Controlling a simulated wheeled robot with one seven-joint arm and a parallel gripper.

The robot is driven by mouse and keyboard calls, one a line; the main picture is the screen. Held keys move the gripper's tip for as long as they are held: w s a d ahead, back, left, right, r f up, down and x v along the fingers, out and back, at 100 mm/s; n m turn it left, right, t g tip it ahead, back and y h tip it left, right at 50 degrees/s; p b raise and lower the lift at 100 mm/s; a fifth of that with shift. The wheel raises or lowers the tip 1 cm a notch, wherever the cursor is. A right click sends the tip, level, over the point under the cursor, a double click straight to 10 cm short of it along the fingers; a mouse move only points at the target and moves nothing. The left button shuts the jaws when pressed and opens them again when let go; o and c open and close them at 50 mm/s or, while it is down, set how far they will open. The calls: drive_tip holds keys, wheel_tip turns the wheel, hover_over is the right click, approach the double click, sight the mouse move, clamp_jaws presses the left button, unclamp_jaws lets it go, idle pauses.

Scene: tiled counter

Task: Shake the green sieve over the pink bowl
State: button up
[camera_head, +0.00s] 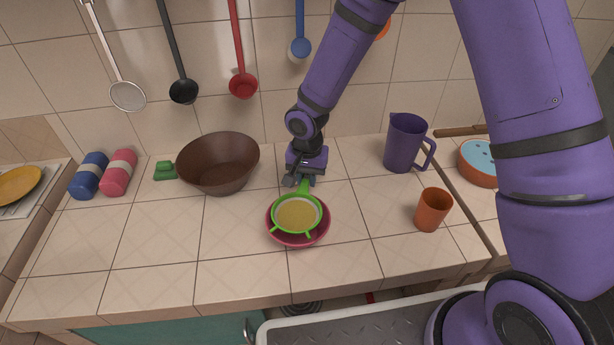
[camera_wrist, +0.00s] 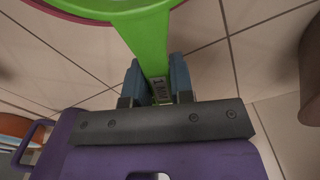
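The green sieve (camera_head: 297,214) is over the pink bowl (camera_head: 318,237), with yellowish contents showing inside its rim. I cannot tell whether the sieve touches the bowl. My gripper (camera_head: 304,182) is behind the bowl, at the sieve's handle. In the wrist view, my gripper (camera_wrist: 157,85) has its two blue fingers on either side of the green handle (camera_wrist: 151,45), shut on it. Part of the pink bowl's rim (camera_wrist: 70,13) shows at the top left there, behind the sieve. The bowl's inside is mostly hidden by the sieve.
A brown bowl (camera_head: 219,164) stands left of my gripper. An orange cup (camera_head: 432,210) and a purple pitcher (camera_head: 405,143) stand to the right. Ladles and a strainer (camera_head: 127,96) hang on the wall. The counter's front left is clear.

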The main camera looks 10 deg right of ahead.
clamp_jaws()
drive_tip(key=s+d+r+m, duration=0.3)
drive_tip(key=d+r+m, duration=0.1)
drive_tip(key=shift+s+m, duration=0.3)
idle(0.4)
idle(1.3)
